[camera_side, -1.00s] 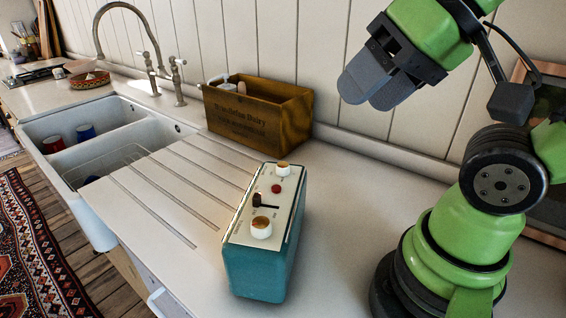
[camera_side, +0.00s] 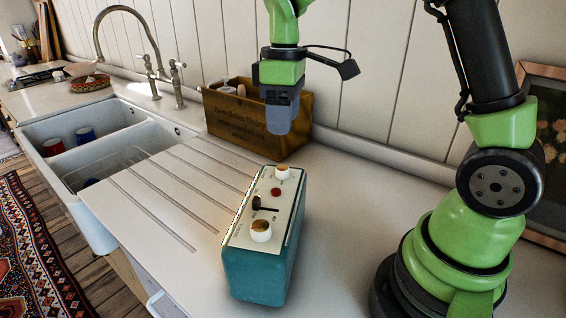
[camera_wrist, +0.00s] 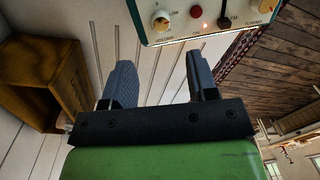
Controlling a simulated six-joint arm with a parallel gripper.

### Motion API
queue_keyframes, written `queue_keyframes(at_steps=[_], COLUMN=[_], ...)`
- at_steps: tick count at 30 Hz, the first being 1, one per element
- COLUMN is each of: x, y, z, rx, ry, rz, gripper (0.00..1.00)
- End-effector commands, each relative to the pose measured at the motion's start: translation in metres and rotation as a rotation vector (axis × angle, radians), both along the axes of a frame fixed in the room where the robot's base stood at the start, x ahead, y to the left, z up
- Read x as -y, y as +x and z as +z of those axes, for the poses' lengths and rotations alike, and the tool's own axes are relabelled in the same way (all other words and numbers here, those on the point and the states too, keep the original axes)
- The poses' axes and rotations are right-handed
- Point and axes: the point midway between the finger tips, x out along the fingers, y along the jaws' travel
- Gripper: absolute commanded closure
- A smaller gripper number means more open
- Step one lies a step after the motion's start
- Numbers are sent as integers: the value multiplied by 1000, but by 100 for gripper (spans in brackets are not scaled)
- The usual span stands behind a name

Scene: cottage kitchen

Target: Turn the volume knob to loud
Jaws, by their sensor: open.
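A teal radio (camera_side: 257,272) with a cream top panel stands on the counter. Its volume knob (camera_side: 282,173), white with a brown top, is at the far end of the panel. In the wrist view the knob (camera_wrist: 161,20) sits beside the word "VOLUME"; I cannot read its setting. My gripper (camera_side: 281,128) is above and behind that knob, pointing down, apart from it. In the wrist view my gripper (camera_wrist: 161,68) has its two fingers spread with nothing between them, and the knob lies beyond the fingertips.
The tuning knob (camera_side: 261,230), a dark lever (camera_side: 264,204) and a red button (camera_side: 276,191) share the panel. A wooden crate (camera_side: 240,125) stands close behind my gripper. A sink (camera_side: 107,144) and tap (camera_side: 150,68) are at left. The counter right of the radio is clear.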

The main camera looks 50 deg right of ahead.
Motion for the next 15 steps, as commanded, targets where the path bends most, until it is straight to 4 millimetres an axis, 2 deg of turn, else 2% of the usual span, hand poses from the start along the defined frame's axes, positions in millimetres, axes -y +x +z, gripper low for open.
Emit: queue_keyframes(at_steps=[12,15], x=[-4,-5], y=[-3,-3], z=[-70,-83], rx=[-4,-1], ry=[2,3], rz=[-1,-1], gripper=[47,47])
